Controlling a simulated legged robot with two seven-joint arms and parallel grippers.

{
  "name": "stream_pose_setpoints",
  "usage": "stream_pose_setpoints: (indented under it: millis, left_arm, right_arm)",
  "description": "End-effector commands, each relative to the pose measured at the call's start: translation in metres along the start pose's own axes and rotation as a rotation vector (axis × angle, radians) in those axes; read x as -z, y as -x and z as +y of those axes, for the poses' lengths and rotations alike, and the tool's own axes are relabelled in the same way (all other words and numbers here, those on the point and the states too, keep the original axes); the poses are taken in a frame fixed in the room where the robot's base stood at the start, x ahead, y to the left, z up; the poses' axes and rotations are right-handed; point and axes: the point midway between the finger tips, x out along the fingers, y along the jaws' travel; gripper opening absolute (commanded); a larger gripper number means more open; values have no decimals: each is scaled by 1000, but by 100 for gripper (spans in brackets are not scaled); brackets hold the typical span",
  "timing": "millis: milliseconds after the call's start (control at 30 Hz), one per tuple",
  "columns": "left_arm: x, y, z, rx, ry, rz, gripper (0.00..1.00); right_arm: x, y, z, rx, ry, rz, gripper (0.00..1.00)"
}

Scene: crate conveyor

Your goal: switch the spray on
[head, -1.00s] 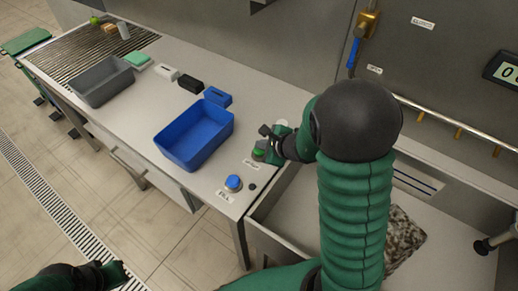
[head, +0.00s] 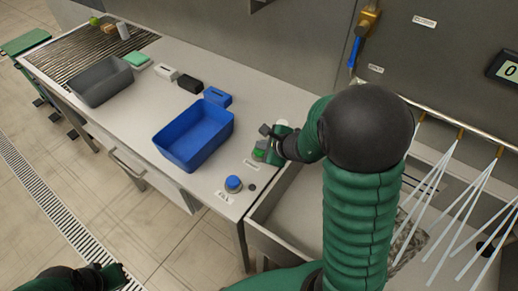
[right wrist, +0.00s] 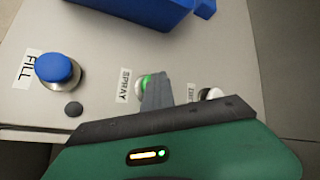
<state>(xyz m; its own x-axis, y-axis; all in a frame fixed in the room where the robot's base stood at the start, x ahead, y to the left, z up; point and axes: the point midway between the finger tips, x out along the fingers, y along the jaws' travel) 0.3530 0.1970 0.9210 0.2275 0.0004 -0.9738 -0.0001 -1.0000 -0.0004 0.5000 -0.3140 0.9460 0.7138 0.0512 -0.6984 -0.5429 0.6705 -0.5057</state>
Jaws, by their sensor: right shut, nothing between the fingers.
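The spray button (right wrist: 143,82) glows green beside its SPRAY label (right wrist: 124,85) in the right wrist view; it also shows as a green cap in the head view (head: 259,154). My right gripper (head: 266,142) is shut and empty at the button; its fingers (right wrist: 157,92) cover part of the cap. I cannot tell whether they touch it. White water jets (head: 474,190) come down from brass nozzles on the pipe (head: 435,111) into the sink basin (head: 315,216). My left gripper (head: 113,276) is at the lower left, away from the counter; its jaws are unclear.
A blue FILL button (head: 233,183) stands near the counter's front corner, and another labelled button (right wrist: 211,93) lies right of my fingers. A blue crate (head: 185,160) and a grey crate (head: 105,95) stand on the counter. Small blocks line the back.

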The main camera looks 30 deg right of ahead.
Motion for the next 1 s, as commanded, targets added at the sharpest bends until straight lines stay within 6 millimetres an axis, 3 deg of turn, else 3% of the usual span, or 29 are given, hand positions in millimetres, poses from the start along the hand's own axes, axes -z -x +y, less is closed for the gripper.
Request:
stream_pose_setpoints:
  millis: [267, 733, 1000]
  left_arm:
    - [1, 4, 0, 0, 0, 0, 0]
    - [11, 46, 0, 0, 0, 0, 0]
    - [10, 45, 0, 0, 0, 0, 0]
  right_arm:
    - [-2, 3, -2, 0, 0, 1, 0]
    - [-30, 42, -31, 1, 1, 0, 0]
    - [-30, 42, -31, 1, 0, 0, 0]
